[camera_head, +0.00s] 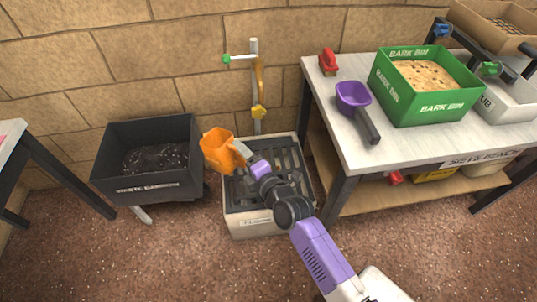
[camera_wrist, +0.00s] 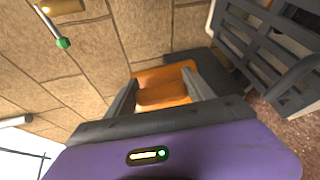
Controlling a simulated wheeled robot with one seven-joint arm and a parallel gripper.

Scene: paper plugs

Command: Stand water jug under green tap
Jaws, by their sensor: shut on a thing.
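The orange water jug (camera_head: 217,150) is in my gripper (camera_head: 241,152), which is shut on its handle side. The jug is in the air over the left edge of the grated sink (camera_head: 230,222); its exact tilt is hard to tell. In the wrist view the jug (camera_wrist: 162,84) shows between my gripper's two fingers (camera_wrist: 160,98). The green tap (camera_head: 227,58) sticks out left from the top of a standpipe on the wall, above and apart from the jug. Its green end also shows in the wrist view (camera_wrist: 62,43).
A yellow tap (camera_head: 258,112) sits lower on the standpipe. A black cart (camera_head: 150,190) of dark material stands left of the sink. The bench (camera_head: 335,120) at right holds a purple scoop (camera_head: 352,97), a red item (camera_head: 328,62) and a green bark bin (camera_head: 412,108).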

